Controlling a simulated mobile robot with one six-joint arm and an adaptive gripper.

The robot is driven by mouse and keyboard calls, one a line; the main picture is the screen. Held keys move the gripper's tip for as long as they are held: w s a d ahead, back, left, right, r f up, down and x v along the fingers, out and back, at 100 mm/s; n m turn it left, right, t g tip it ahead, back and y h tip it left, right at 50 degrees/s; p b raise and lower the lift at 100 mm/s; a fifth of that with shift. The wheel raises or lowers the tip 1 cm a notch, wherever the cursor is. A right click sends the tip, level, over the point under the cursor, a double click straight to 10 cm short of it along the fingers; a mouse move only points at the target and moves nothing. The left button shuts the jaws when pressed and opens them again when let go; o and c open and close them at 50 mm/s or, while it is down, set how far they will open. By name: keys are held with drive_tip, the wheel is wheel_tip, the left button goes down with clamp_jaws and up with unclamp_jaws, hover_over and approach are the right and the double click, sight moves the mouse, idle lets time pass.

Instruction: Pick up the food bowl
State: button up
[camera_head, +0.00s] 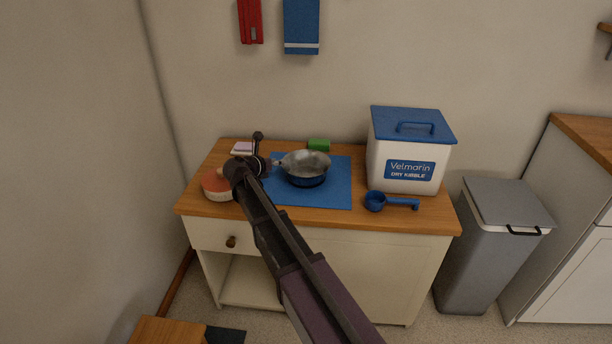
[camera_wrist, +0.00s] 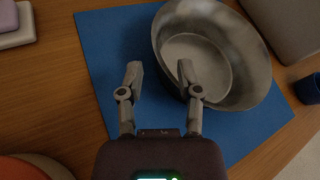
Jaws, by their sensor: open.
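The food bowl (camera_head: 306,165) is a grey metal bowl with a blue base, upright on a blue mat (camera_head: 335,195) on the cabinet top. In the wrist view the bowl (camera_wrist: 198,62) is at the upper right, its hollow inside showing, on the blue mat (camera_wrist: 110,62). My gripper (camera_wrist: 158,72) is open and empty. Its right finger overlaps the bowl's left rim in the wrist view, and its left finger is over the mat outside the bowl. Whether either finger touches the bowl I cannot tell. In the head view my gripper (camera_head: 270,160) is just left of the bowl.
A white kibble bin (camera_head: 385,165) with a blue lid stands right of the mat, with a blue scoop (camera_head: 375,201) in front. A round orange-topped container (camera_head: 217,187) sits left.

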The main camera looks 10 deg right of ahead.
sight(286, 158)
drive_tip(key=shift+w+d, duration=0.1)
idle(0.3)
drive_tip(key=shift+b+x, duration=0.95)
drive_tip(key=shift+x, duration=1.65)
clamp_jaws()
